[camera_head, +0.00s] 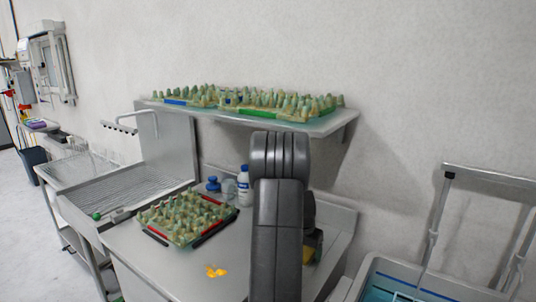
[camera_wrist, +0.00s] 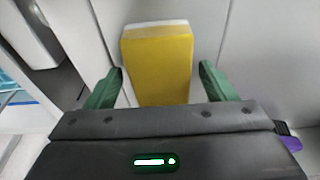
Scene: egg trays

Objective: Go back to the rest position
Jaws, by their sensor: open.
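In the wrist view my gripper (camera_wrist: 162,68) is open, its two green fingers standing apart. A yellow block with a white far end (camera_wrist: 157,65) shows between the fingers, with a gap on each side; I cannot tell its distance. In the head view my dark arm stands in front of the counter and hides the gripper; a small yellow patch (camera_head: 309,256) shows just right of the arm. An egg tray with red and black edges (camera_head: 213,231) lies on the counter, left of my arm.
The wall shelf (camera_head: 330,124) holds trays with blue (camera_head: 176,102) and green (camera_head: 258,112) edges. A white bottle (camera_head: 244,188) and blue-capped container (camera_head: 212,185) stand behind the counter tray. Yellow bits (camera_head: 216,271) lie on the counter (camera_head: 165,275). A cart (camera_head: 420,280) stands right; a sink (camera_head: 125,190) is left.

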